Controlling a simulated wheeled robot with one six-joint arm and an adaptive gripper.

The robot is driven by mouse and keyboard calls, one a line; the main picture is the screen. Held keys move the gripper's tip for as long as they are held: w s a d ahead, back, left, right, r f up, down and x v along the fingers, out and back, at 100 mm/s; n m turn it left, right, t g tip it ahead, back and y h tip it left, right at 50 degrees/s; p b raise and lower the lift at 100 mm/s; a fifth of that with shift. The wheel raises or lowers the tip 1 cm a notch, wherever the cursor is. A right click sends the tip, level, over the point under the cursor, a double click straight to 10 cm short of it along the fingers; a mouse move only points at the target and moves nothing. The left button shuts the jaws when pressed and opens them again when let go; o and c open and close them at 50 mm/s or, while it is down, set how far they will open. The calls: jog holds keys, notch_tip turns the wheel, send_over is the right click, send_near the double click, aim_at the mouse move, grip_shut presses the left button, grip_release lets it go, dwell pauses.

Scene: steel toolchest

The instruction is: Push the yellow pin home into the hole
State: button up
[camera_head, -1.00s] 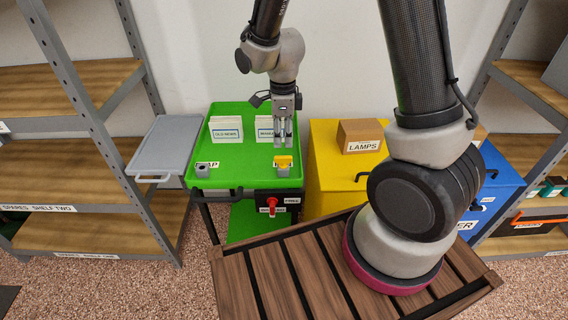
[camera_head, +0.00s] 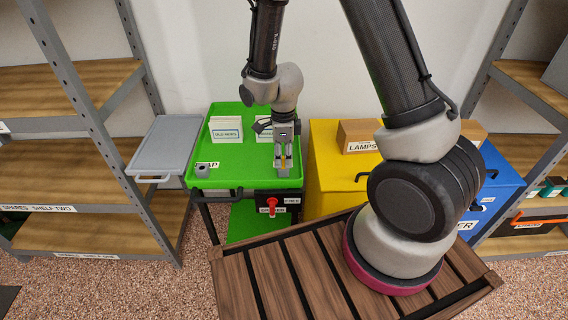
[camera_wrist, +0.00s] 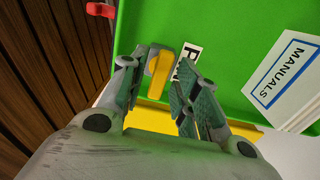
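The yellow pin (camera_head: 284,163) is at the front right of the green tray top, at a grey block (camera_head: 282,172). In the wrist view the yellow pin (camera_wrist: 158,75) shows as an upright yellow bar between my fingers. My gripper (camera_head: 284,158) points down over it and is open; in the wrist view my gripper's (camera_wrist: 160,65) two fingers stand on either side of the pin. I cannot tell whether either finger touches it. The hole itself is hidden, and how deep the pin sits cannot be told.
The green tray top (camera_head: 235,160) has a second grey block (camera_head: 202,171) at front left and white card stacks (camera_head: 226,130) at the back. A red knob (camera_head: 272,202) is on the front below. A yellow cabinet (camera_head: 325,165) with a LAMPS box (camera_head: 357,136) stands to the right.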

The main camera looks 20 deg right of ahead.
aim_at(283, 157)
grip_shut()
jog(key=shift+r, duration=0.75)
jog(key=shift+r, duration=1.75)
